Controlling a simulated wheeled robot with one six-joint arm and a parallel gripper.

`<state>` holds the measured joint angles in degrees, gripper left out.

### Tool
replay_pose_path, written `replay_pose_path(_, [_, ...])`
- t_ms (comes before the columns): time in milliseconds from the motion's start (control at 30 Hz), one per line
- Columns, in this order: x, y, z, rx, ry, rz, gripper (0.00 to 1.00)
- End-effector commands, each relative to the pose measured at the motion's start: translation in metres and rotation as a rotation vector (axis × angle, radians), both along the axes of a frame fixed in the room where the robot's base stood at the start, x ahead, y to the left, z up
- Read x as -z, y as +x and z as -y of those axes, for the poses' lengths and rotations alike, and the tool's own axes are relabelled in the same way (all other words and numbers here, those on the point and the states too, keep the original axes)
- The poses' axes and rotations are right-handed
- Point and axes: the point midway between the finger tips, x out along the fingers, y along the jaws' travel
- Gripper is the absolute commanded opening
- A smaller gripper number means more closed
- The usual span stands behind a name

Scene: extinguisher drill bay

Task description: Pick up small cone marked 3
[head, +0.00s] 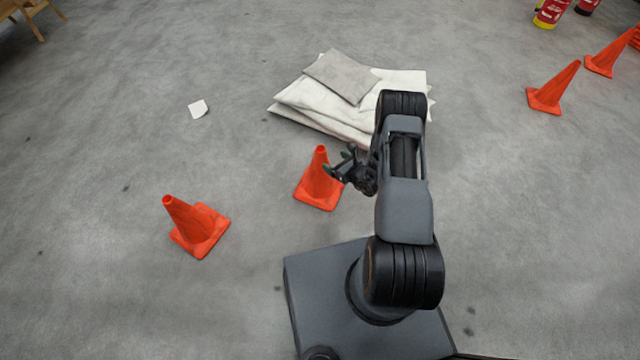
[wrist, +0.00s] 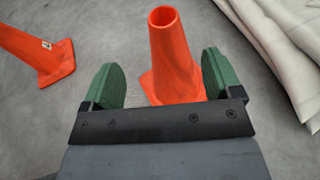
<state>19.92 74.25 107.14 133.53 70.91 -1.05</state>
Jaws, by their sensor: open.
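An orange cone (head: 319,182) stands upright on the floor just left of my gripper (head: 341,165) in the head view. In the wrist view this cone (wrist: 173,62) rises between and beyond my open green fingers (wrist: 164,82), and its lower base is partly hidden by the gripper. No number shows on its visible side. A second orange cone (head: 196,227) stands farther left. It also shows at the left of the wrist view (wrist: 35,52), with a small white mark whose figure is too small to read. My gripper is open and empty.
Folded pale sheets (head: 330,103) with a grey cloth (head: 342,75) lie behind the near cone. A white paper (head: 198,108) lies at left. More cones (head: 555,90) and red extinguishers (head: 551,13) stand at upper right. The floor at left is mostly clear.

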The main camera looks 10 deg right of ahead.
Motion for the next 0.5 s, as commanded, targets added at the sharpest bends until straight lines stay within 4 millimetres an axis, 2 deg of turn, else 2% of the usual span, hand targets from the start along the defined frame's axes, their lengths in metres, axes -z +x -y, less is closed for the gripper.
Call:
replay_pose_path(200, [0.014, 0.03, -0.015, -0.002, -0.002, 0.002, 0.84])
replay_pose_path(500, [0.02, 0.046, -0.022, -0.001, -0.001, 0.0, 0.84])
